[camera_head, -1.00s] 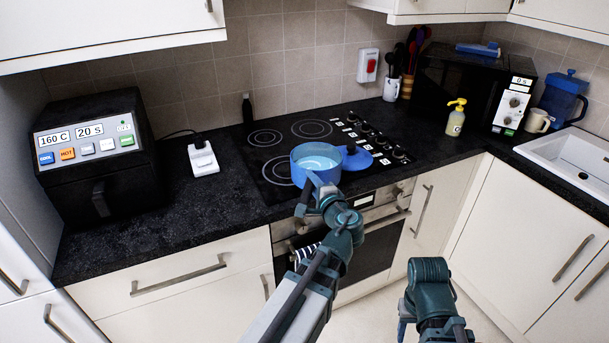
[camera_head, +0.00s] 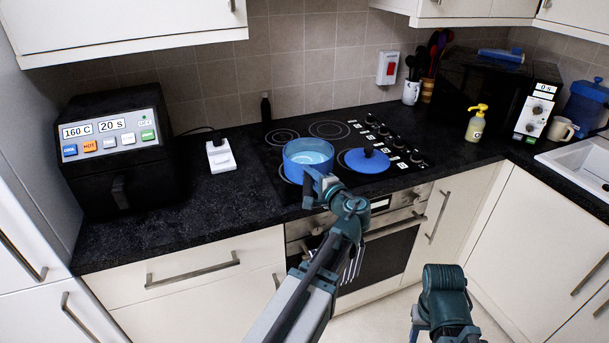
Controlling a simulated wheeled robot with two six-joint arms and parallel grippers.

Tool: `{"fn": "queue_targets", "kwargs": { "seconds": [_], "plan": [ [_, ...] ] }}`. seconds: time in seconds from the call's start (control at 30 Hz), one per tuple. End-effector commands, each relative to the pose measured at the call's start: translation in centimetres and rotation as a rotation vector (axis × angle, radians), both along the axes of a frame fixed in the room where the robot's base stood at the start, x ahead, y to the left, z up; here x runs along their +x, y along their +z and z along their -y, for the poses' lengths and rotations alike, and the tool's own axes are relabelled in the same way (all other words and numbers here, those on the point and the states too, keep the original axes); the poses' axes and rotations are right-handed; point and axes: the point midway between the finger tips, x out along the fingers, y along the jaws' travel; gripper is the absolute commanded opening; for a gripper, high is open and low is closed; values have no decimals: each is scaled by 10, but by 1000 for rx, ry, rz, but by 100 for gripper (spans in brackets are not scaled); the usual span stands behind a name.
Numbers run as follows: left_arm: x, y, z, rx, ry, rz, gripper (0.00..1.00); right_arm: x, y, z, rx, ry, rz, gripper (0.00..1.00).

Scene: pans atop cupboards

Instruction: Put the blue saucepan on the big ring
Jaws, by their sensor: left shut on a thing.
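The blue saucepan (camera_head: 308,158) is over the front left part of the black hob (camera_head: 408,178), upright, with a pale blue inside. My left gripper (camera_head: 318,187) is at its near side, shut on its handle, which the gripper mostly hides. The pan covers most of the front left ring; a sliver shows at the pan's left. I cannot tell whether the pan's base touches the hob. The back left ring (camera_head: 282,136) and back right ring (camera_head: 329,129) are bare. My right arm is at the lower right; its gripper fingers do not show.
A blue lid (camera_head: 367,160) lies on the front right ring, just right of the pan. Knobs (camera_head: 385,134) line the hob's right side. A dark bottle (camera_head: 266,107) stands behind the hob.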

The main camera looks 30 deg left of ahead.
Motion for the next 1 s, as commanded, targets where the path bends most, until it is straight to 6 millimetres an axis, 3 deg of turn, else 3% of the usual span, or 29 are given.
{"fn": "queue_targets", "kwargs": {
  "seconds": [0.1,0.3,0.77,1.0],
  "plan": [
    [23,-2,-17,3,2,1,0,0,-3,0,0,0,0,50],
    [39,-4,-31,3,0,1,0,0,-5,0,0,0,0,50],
    [54,-6,-43,2,0,0,0,0,-6,0,0,0,0,50],
    [52,-39,-42,2,-1,0,0,0,-39,0,0,0,0,50]
  ]
}}
